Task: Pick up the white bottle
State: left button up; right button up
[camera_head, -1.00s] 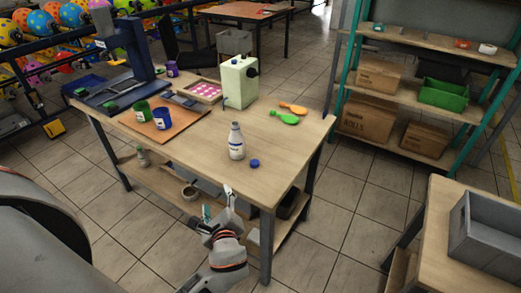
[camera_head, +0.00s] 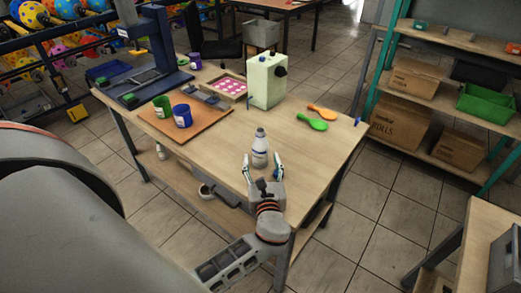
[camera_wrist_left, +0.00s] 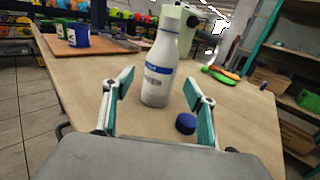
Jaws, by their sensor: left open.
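The white bottle (camera_head: 260,150) stands upright on the wooden workbench (camera_head: 225,145), with a blue band and label. In the left wrist view the bottle (camera_wrist_left: 160,65) stands just ahead of and between the two fingers. My left gripper (camera_head: 262,168) is open at the near edge of the bench, pointing at the bottle; its open fingers (camera_wrist_left: 157,100) also show in the left wrist view. I see no finger closed on the bottle. A blue cap (camera_wrist_left: 186,123) lies on the bench by the right finger. My right gripper is not in view.
A green spoon (camera_head: 312,122) and an orange spoon (camera_head: 322,112) lie to the right. Green (camera_head: 162,106) and blue (camera_head: 182,115) cups stand on a brown board to the left. Bench around the bottle is mostly clear.

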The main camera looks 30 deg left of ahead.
aim_at(261, 156)
pick_arm(q)
jog(key=x, duration=0.5)
jog(key=shift+w, duration=0.15)
jog(key=c, duration=1.4)
